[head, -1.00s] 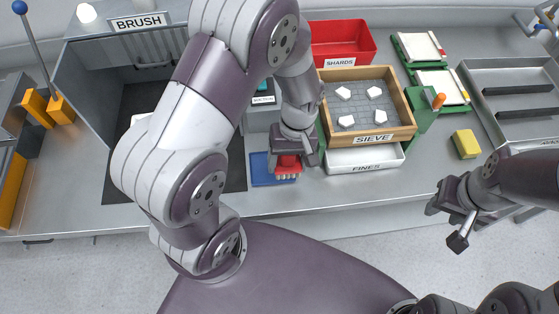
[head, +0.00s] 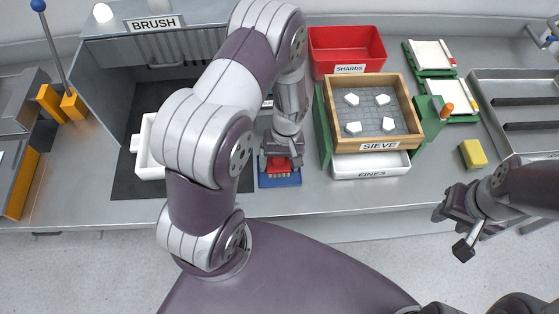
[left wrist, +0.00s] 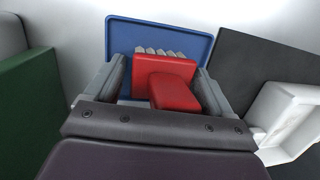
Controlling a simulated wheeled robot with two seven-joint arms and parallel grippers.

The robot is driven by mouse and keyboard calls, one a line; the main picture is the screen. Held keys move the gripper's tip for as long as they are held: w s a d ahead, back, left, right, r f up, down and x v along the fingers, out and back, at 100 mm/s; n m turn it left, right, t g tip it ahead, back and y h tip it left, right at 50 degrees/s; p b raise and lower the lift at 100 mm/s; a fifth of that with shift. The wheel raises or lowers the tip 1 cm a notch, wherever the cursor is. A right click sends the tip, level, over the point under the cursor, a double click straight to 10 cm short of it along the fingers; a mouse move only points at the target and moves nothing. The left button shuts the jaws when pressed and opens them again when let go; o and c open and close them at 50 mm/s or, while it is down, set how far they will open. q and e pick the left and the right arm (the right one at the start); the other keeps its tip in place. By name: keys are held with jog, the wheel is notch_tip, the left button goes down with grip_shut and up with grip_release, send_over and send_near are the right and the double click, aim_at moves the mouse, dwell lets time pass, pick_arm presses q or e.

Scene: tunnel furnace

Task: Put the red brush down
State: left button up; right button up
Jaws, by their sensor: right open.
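The red brush (head: 279,164) sits over the blue mat (head: 263,182) with its pale bristles toward the front edge in the head view. In the left wrist view the red brush (left wrist: 165,75) lies over the blue mat (left wrist: 207,46), apparently resting on it. My left gripper (head: 283,158) is around the brush from above. Its fingers (left wrist: 165,85) stand on either side of the red handle, with a visible gap at the left finger, so it looks open. My right gripper (head: 458,225) is open and empty, in front of the table at the right.
The sieve (head: 415,140) with several white pieces stands right of the mat, above the fines drawer (head: 370,168). The red shards bin (head: 347,45) is behind. A yellow sponge (head: 473,153) lies at the right. A white tray (head: 150,172) is left, partly hidden by my arm.

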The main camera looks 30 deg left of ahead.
pick_arm(q)
jog(key=shift+o, duration=0.3)
jog(key=shift+r, duration=0.2)
jog(key=b+v, duration=0.1)
jog(key=v, duration=1.1)
jog(key=s+d+r+m+t, duration=0.2)
jog(key=s+r+m+t, duration=0.1)
jog(key=s+r+m, duration=0.2)
jog(key=shift+s+m+t, duration=0.4)
jog(key=shift+s+m, duration=0.4)
jog(key=shift+s, duration=0.15)
jog(key=shift+s+r, duration=0.15)
jog(key=shift+o, duration=0.3)
